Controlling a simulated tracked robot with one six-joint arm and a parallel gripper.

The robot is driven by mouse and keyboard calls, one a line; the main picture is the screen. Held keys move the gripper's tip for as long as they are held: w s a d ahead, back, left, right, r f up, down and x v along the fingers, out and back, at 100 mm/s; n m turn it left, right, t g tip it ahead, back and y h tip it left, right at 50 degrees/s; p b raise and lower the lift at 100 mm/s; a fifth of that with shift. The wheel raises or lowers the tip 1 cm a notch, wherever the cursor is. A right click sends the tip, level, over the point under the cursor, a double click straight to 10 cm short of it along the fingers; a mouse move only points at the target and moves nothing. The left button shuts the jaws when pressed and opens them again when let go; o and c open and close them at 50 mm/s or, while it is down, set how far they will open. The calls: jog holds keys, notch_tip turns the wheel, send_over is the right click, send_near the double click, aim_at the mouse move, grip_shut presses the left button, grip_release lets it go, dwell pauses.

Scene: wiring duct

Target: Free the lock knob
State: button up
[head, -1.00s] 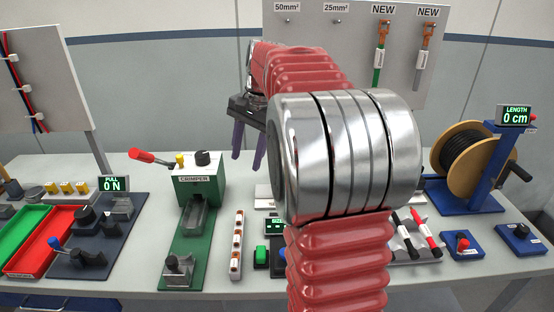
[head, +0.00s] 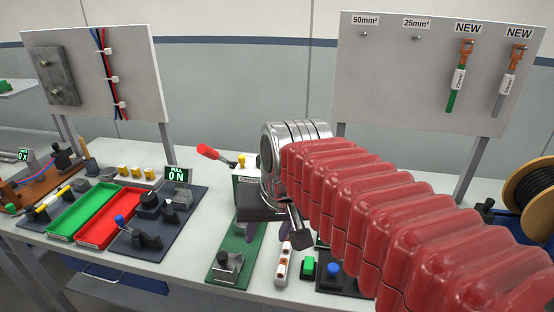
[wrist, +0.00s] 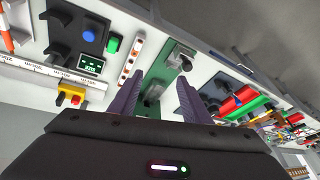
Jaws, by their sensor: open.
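The green-based crimper (head: 235,262) stands on the bench, with a red-handled lever (head: 208,151) and a yellow part (head: 241,161) at its back. The black knob on top of its housing is hidden behind my arm now. I see no label that marks any knob as the lock knob. My gripper (head: 268,230) is low over the crimper, partly covered by my own arm. In the wrist view its purple fingers (wrist: 160,78) are apart and empty, with the crimper's green base (wrist: 164,76) showing between them. A grey clamp block (wrist: 180,55) sits at the base's front end.
Red (head: 110,229) and green (head: 83,210) trays and the pull tester (head: 160,225) stand to the left. A connector strip (head: 284,263), a green button (head: 307,266) and a blue knob (head: 333,269) lie just right. A tool board (head: 430,80) and cable reel (head: 530,190) stand further right.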

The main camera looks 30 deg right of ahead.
jog(key=s+a+f+n+t, duration=0.1)
jog(key=s+a+f+n, duration=0.2)
jog(key=s, duration=0.3)
jog(key=shift+a+f+n, duration=0.35)
jog(key=shift+f+n, duration=0.05)
jog(key=shift+f, duration=0.25)
jog(key=c, duration=0.3)
jog(key=shift+a, duration=0.1)
